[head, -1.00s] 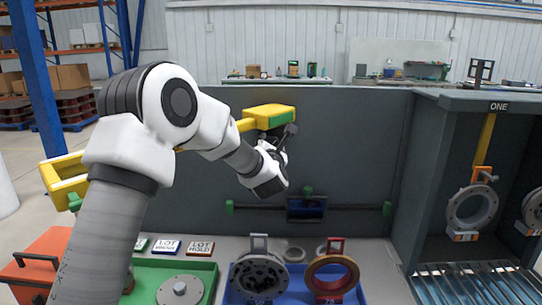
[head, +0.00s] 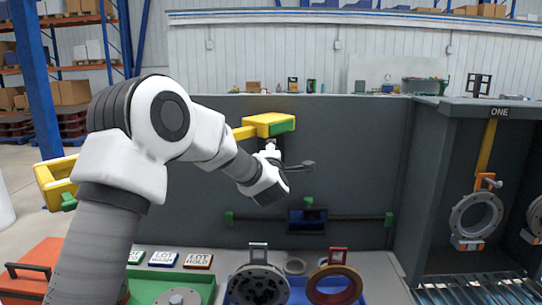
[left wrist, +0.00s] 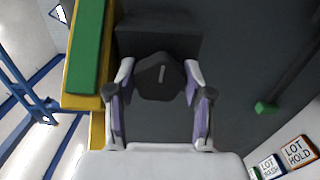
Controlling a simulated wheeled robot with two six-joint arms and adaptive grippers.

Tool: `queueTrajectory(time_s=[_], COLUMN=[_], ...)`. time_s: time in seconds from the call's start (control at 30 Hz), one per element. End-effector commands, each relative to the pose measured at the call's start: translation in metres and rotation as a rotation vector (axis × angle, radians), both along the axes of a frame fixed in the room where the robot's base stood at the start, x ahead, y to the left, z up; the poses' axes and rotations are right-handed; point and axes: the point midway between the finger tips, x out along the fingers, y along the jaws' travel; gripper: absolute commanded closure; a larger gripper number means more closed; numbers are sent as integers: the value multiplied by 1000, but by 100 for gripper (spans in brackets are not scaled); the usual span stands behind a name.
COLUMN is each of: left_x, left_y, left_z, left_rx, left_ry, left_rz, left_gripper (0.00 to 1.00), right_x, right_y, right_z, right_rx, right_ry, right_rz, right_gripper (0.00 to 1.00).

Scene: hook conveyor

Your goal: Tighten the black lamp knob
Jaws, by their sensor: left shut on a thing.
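The lamp (head: 268,125) is a yellow arm with a green-edged head against the grey back panel. In the left wrist view, the black knob (left wrist: 160,78), many-sided with a pale line on its face, sits between the two fingers of my left gripper (left wrist: 160,90). The fingers are shut on it, one on each side. The lamp's yellow and green body (left wrist: 86,55) runs along the left of that view. In the head view my left gripper (head: 272,147) is just below the lamp head, and the knob cannot be made out. My right gripper is not in view.
Below are three LOT plates (head: 163,259), a green tray (head: 145,284) and a blue tray (head: 350,299) with ring parts. A dark screen (head: 307,219) hangs on a rail. A bay marked ONE (head: 497,111) with a hanging ring and rollers stands right.

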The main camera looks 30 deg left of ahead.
Motion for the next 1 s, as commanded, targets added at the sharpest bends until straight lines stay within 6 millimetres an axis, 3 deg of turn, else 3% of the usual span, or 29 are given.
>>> queueTrajectory(time_s=[1.0], left_x=[-1], left_y=[1], left_z=[-2], left_rx=[822], left_ry=[510], left_rz=[-3], left_gripper=[83], right_x=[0], right_y=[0], right_z=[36], right_rx=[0], right_ry=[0], right_rz=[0], right_gripper=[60])
